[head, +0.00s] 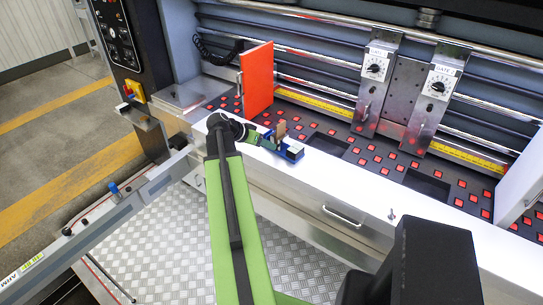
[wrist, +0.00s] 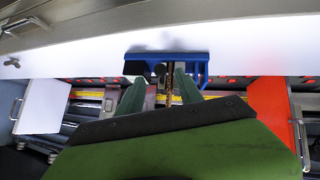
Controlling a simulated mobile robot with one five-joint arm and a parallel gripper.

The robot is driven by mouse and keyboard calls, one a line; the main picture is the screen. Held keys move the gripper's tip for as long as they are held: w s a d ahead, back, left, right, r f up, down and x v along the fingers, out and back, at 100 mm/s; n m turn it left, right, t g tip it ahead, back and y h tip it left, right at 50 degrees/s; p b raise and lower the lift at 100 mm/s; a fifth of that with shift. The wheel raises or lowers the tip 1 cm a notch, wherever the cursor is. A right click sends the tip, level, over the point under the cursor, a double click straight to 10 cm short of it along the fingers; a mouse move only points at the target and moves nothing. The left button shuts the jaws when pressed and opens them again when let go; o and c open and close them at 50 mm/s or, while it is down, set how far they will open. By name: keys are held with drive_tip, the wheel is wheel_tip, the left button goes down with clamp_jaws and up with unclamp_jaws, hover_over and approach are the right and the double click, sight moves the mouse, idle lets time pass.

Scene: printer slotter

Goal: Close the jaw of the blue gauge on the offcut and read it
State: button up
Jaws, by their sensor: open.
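The blue gauge (head: 291,152) lies on the white ledge in the head view, with a pale face at its right end. A brown offcut (head: 281,129) stands upright at it. My gripper (head: 262,138) is at the gauge's left end. In the wrist view the blue gauge (wrist: 196,58) spans the upper middle, and my open gripper (wrist: 160,80) has its two green fingers apart in front of it. A thin brown edge, seemingly the offcut (wrist: 169,78), and a dark knob show between the fingers. Contact and the gauge's reading cannot be made out.
An orange-red panel (head: 257,79) stands behind the gauge. Two metal gate units with dials, one on the left (head: 377,68) and one on the right (head: 437,87), hang on the rails. The white ledge (head: 350,180) is clear right of the gauge. A drawer handle (head: 342,216) juts below.

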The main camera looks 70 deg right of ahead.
sight(281, 144)
drive_tip(key=b+x, duration=0.1)
drive_tip(key=x, duration=0.3)
drive_tip(key=shift+b, duration=0.3)
drive_tip(key=shift+c, duration=0.3)
